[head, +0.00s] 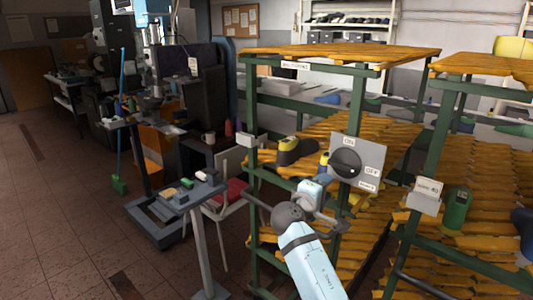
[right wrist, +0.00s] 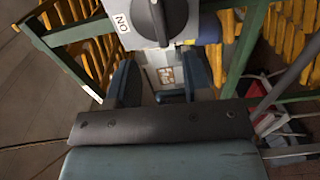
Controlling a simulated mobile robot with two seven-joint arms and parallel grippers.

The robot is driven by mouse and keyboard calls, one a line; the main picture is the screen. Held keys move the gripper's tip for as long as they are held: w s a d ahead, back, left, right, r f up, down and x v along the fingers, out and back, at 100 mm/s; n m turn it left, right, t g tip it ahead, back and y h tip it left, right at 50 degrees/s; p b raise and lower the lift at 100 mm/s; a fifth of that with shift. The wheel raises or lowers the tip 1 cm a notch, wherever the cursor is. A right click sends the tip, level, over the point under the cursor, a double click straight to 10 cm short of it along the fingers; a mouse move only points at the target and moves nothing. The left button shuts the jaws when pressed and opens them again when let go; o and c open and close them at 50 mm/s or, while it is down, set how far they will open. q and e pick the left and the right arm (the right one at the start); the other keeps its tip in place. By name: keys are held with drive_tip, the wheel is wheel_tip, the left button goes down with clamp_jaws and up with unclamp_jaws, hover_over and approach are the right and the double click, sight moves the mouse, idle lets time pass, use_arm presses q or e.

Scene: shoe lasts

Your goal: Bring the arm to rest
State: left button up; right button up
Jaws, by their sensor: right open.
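My right arm (head: 312,265) comes in from the bottom of the head view and bends at a dark wrist joint. My right gripper (head: 318,192) is just below and left of a grey switch panel with a dark rotary knob (head: 346,162) and ON, OFF and POWER labels. In the right wrist view the two dark fingers of the gripper (right wrist: 163,78) stand apart with nothing held between them. The knob (right wrist: 160,18) is beyond the fingertips there, and I see no contact with it. My left gripper is not in view.
Green-framed racks with yellow slatted shelves (head: 345,51) stand close around the arm. A yellow and dark shoe last (head: 290,150) and a green last (head: 456,208) lie on them. A small grey stand (head: 195,192) and a red-seated chair (head: 228,195) are to the left. Open floor lies farther left.

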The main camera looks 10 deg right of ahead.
drive_tip(key=s+a+f+y, duration=0.2)
drive_tip(key=s+f+y, duration=0.45)
drive_tip(key=f, duration=0.65)
drive_tip(key=s+a+f+y, duration=0.2)
drive_tip(key=s+f+y, duration=0.2)
drive_tip(key=s+f, duration=0.75)
drive_tip(key=s+a+f+m+y, duration=0.25)
drive_tip(key=s+f, duration=0.25)
drive_tip(key=s, duration=0.5)
drive_tip(key=s+a+f+m+y, duration=0.25)
drive_tip(key=s+f+y, duration=0.2)
drive_tip(key=s, duration=0.55)
wheel_tip(320, 180, up, 11)
drive_tip(key=d+p, duration=0.1)
drive_tip(key=p, duration=1.1)
drive_tip(key=shift+w+d, duration=0.25)
drive_tip(key=shift+d, duration=0.05)
